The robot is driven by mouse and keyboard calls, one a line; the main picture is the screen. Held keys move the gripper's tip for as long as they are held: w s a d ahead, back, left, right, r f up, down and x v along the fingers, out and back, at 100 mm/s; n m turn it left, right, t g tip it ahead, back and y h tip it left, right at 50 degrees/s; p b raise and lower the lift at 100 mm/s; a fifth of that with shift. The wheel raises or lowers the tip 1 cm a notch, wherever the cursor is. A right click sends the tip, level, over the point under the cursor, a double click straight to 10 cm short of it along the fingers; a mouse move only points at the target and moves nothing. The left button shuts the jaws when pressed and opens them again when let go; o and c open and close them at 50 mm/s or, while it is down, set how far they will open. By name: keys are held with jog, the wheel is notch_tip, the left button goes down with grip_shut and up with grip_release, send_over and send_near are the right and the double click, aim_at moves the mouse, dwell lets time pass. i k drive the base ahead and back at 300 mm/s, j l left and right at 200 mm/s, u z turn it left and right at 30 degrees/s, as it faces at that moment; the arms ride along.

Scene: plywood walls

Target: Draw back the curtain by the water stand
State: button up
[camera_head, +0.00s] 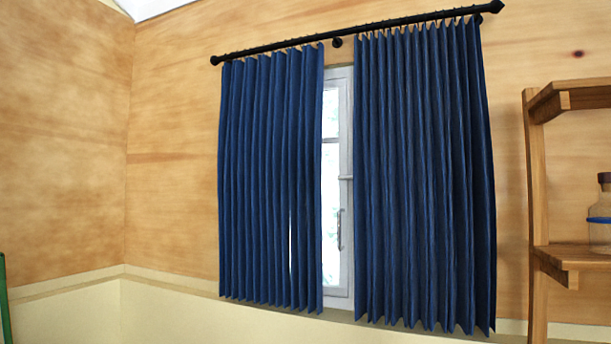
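Two dark blue pleated curtains hang from a black rod (350,36) on the plywood wall. The left curtain (265,180) covers the left part of a white-framed window (340,190). The right curtain (425,180) is wider and hangs over the right part. A narrow gap between them shows the glass, the frame and a handle (340,230). A thin bright slit shows low in the left curtain. A wooden stand (536,200) with shelves is at the right, beside the right curtain; it may be the water stand. My gripper is not in view.
A glass bottle (600,232) with a brown cap and a blue band stands on the wooden shelf, cut by the right edge. A green edge (4,300) shows at the lower left. The wall left of the curtains is bare, with a pale lower part.

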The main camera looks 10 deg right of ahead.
aim_at(314, 66)
jog(key=i+j+z, duration=0.25)
jog(key=j, duration=0.15)
jog(key=i+j+z, duration=0.1)
jog(key=j+z, duration=0.15)
jog(key=j, duration=0.15)
jog(key=i+j+z, duration=0.1)
jog(key=j+z, duration=0.15)
jog(key=j, duration=0.2)
jog(key=j+z, duration=0.25)
jog(key=j, duration=0.2)
jog(key=i+l+u, duration=0.6)
jog(key=l+u, duration=0.15)
jog(key=l, duration=0.15)
jog(key=i+l+u, duration=0.25)
jog(key=k+l, duration=0.1)
